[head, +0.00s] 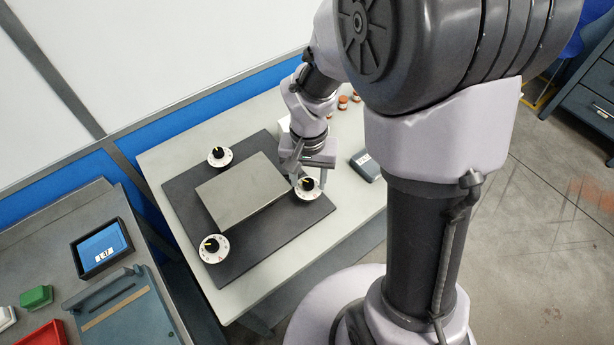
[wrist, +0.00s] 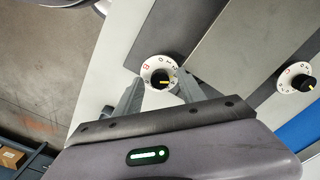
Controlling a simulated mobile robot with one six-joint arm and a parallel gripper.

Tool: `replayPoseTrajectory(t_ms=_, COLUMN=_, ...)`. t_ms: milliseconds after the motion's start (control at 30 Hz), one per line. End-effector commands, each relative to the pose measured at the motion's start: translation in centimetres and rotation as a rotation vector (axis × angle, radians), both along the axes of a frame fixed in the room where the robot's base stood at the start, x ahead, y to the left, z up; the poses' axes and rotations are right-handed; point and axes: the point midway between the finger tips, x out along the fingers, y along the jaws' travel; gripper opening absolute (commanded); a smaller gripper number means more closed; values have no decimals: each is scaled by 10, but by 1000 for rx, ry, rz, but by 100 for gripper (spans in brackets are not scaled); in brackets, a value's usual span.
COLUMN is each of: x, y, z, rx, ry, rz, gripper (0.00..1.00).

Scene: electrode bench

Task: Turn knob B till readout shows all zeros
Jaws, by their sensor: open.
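Knob B (wrist: 158,74), a black knob with a yellow pointer on a white dial, has a red B beside it in the wrist view. My gripper (wrist: 158,90) is open, with one finger on each side of this knob. I cannot tell whether the fingers touch it. In the head view, the same knob (head: 308,186) is at the right corner of the dark board, with my gripper (head: 308,178) over it. A small dark device (head: 365,165) lies right of the board; its face is too small to read, and I cannot tell if it is the readout.
Knob A (head: 213,246) is at the board's near left corner. Another knob (head: 219,156) is at its far left. A grey block (head: 243,192) sits mid-board. Small jars (head: 343,101) stand behind my gripper. A blue-screened tablet (head: 100,248) lies on the left bench.

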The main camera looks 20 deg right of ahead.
Motion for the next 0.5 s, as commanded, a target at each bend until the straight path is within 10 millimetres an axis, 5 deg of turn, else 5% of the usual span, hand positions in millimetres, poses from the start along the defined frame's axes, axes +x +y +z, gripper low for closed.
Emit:
replayPoseTrajectory(t_ms=233, x=0, y=0, z=-1, rx=0, ry=0, rz=0, gripper=47)
replayPoseTrajectory(t_ms=500, x=0, y=0, z=-1, rx=0, ry=0, rz=0, gripper=0)
